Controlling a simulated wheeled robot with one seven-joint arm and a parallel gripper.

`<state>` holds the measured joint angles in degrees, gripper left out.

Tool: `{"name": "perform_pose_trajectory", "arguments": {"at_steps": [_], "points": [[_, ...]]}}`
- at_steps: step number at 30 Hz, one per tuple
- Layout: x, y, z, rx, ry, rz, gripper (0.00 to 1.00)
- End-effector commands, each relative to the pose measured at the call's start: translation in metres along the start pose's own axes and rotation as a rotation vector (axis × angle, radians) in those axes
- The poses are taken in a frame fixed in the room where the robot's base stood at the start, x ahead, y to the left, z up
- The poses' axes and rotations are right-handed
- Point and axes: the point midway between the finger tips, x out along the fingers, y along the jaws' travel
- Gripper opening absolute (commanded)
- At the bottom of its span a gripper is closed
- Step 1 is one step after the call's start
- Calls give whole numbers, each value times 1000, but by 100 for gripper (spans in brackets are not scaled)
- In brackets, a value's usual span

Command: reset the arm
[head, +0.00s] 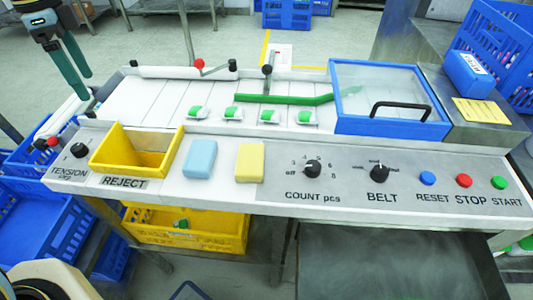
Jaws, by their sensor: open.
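My gripper (86,88) hangs at the upper left of the head view, with two teal fingers pointing down and to the right. Its jaws are open and I see nothing between them. It is to the left of the machine's white belt (150,98), apart from the yellow reject bin (137,148) below it.
Several green-and-white packets (269,117) lie on the belt. A blue-framed clear cover (390,127) sits at right. The control panel (345,200) runs along the front, with a blue block (200,159) and a yellow block (249,163).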

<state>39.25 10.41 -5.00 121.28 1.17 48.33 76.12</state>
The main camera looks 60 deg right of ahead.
Motion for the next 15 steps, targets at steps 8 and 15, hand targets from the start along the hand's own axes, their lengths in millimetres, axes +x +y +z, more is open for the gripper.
{"name": "perform_pose_trajectory", "arguments": {"at_steps": [8,15], "points": [[-6,0,0,0,0,0,86],[-6,0,0,0,0,0,86]]}}
